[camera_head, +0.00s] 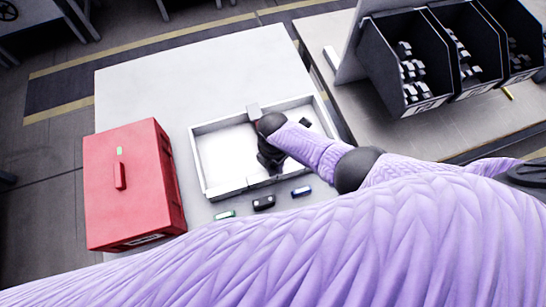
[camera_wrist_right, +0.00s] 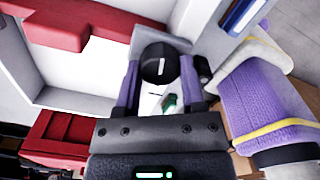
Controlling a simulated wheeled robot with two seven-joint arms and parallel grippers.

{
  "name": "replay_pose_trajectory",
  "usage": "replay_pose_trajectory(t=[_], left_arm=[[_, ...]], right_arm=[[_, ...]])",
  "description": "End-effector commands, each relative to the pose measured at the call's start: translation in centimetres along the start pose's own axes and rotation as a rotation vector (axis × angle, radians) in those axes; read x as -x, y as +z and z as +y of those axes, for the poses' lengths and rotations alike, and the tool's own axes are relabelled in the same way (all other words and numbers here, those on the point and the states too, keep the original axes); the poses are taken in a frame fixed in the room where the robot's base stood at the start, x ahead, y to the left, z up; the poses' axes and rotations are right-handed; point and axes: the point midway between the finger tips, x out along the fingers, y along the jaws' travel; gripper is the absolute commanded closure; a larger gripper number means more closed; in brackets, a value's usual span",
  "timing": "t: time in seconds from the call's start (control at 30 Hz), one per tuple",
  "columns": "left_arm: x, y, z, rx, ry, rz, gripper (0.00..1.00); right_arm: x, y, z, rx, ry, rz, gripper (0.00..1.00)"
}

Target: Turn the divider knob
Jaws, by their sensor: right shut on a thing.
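The black round divider knob (camera_wrist_right: 160,63), with a white line on its face, shows in the right wrist view at the far side of the white tray area. My right gripper (camera_wrist_right: 160,82) has a purple finger on each side of it and is shut on it. In the head view my right gripper (camera_head: 270,160) is a dark shape over the white tray (camera_head: 197,160), below the end of the purple arm. The knob cannot be made out there. A small grey plate (camera_head: 253,110) stands at the tray's back wall. My left gripper is not seen.
A red toolbox (camera_head: 105,205) stands left of the tray. Dark bins (camera_head: 403,62) with several parts stand at the back right. The table (camera_head: 185,85) is clear behind the tray.

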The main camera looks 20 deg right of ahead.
Motion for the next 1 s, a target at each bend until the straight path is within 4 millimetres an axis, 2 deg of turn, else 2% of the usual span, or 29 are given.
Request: replay_pose_trajectory(t=[0.43,0.47,0.6,0.87,1.0], left_arm=[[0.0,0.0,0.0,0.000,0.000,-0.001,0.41],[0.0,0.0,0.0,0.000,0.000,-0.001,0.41],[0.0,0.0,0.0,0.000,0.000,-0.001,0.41],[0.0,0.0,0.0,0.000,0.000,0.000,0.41],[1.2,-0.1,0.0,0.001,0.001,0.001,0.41]], right_arm=[[0.0,0.0,0.0,0.008,-0.001,0.000,1.00],[0.0,0.0,0.0,0.008,-0.001,0.000,0.45],[0.0,0.0,0.0,0.008,-0.001,0.000,0.15],[0.0,0.0,0.0,0.008,-0.001,0.000,0.14],[1.7,0.0,0.0,0.008,0.000,0.000,0.14]])
